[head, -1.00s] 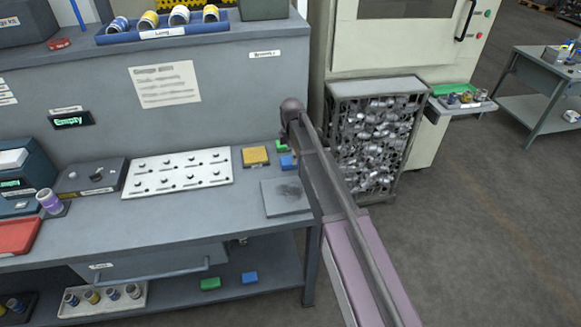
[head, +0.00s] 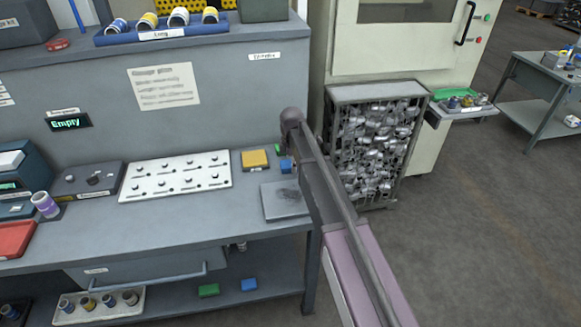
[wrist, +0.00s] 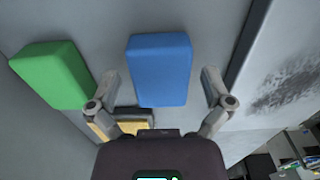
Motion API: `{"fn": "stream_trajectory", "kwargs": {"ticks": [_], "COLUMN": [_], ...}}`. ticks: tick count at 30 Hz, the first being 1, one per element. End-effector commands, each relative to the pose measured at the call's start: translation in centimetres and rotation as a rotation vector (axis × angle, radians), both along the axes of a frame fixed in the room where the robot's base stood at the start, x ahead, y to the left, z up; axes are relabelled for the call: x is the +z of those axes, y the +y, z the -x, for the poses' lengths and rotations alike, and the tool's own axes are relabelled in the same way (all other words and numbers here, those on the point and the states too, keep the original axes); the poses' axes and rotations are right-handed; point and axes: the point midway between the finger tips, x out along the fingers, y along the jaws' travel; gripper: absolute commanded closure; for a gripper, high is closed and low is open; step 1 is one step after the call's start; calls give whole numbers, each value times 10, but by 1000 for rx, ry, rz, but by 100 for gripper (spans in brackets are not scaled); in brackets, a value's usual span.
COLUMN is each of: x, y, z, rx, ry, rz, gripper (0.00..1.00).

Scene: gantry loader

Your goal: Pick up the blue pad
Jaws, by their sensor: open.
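The blue pad (wrist: 160,70) lies on the bench top, seen close in the wrist view. My gripper (wrist: 160,82) is open, with one finger on each side of the blue pad's near part and visible gaps to both sides. I cannot tell how far above the bench the fingertips are. In the head view the blue pad (head: 286,166) is partly covered by my arm, which also hides my gripper.
A green pad (wrist: 50,75) lies left of the blue pad, close to the left finger. A yellow pad (wrist: 130,115) is partly hidden behind my gripper. A smudged grey plate (head: 284,201) lies nearby. Another green pad (head: 208,290) and blue pad (head: 249,284) lie on the lower shelf.

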Motion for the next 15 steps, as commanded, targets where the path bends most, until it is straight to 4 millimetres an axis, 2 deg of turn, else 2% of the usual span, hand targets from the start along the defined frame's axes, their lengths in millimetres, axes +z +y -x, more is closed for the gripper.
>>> {"fn": "stream_trajectory", "kwargs": {"ticks": [1, 6, 7, 15], "x": [0, 0, 0, 0], "y": [0, 0, 0, 0], "z": [0, 0, 0, 0], "rx": [0, 0, 0, 0], "ry": [0, 0, 0, 0], "rz": [0, 0, 0, 0], "gripper": [6, 56, 62, 62]}}
